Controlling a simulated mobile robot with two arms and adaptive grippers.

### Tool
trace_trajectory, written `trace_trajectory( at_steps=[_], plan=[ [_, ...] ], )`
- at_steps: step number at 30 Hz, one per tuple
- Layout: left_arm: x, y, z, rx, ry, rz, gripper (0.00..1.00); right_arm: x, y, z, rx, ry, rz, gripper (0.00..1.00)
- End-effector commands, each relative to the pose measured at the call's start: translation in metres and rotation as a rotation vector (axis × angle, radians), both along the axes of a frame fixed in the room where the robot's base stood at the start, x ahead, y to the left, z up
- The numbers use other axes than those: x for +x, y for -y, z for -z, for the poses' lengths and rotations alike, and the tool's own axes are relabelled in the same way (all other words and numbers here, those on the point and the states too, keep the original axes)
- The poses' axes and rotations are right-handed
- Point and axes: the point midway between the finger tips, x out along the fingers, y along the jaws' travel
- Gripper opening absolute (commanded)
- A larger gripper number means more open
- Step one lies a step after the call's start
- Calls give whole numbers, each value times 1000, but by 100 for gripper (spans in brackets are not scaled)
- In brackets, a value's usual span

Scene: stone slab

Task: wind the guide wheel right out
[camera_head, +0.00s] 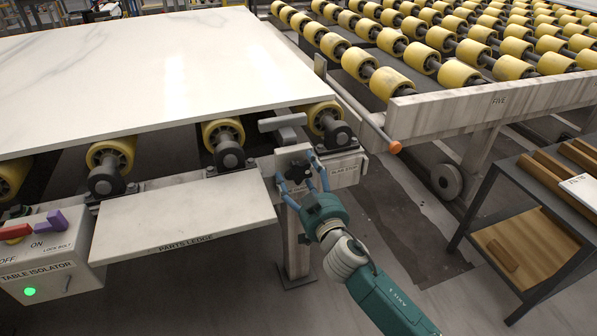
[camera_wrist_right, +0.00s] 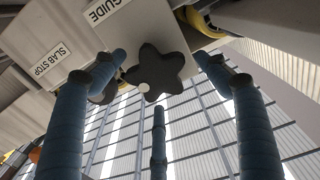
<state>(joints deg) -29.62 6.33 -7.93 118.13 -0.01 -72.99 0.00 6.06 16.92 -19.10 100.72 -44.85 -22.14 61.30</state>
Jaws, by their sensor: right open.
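The guide wheel is a dark, lobed hand knob (camera_head: 298,171) on the front of the pale bracket at the slab table's corner. In the right wrist view the guide wheel (camera_wrist_right: 155,72) shows below a plate marked GUIDE, with a pale round spot on one lobe. My right gripper (camera_head: 299,182) is open, its blue fingers pointing at the wheel and spread around it. In the right wrist view the fingers of the right gripper (camera_wrist_right: 160,76) stand apart with gaps to the wheel; I see no clear contact. My left gripper is not in view.
A white stone slab (camera_head: 150,65) lies on yellow rollers. A parts ledge (camera_head: 180,218) and a table isolator box (camera_head: 50,255) with a green light are at left. An orange-tipped lever (camera_head: 394,147) and a trolley (camera_head: 530,185) are at right. A SLAB STOP plate (camera_wrist_right: 55,62) sits beside the wheel.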

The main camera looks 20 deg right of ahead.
Motion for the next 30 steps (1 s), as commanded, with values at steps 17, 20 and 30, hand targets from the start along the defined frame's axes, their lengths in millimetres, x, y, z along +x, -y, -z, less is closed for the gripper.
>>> trace_trajectory(
  at_steps=[17,20,30],
  plan=[
    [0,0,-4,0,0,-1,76,17,0,1,-1,-1,0,56],
    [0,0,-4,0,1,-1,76,17,-1,0,-1,0,-1,36],
    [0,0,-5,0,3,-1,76,17,-1,-2,-6,4,-1,29]
  ],
)
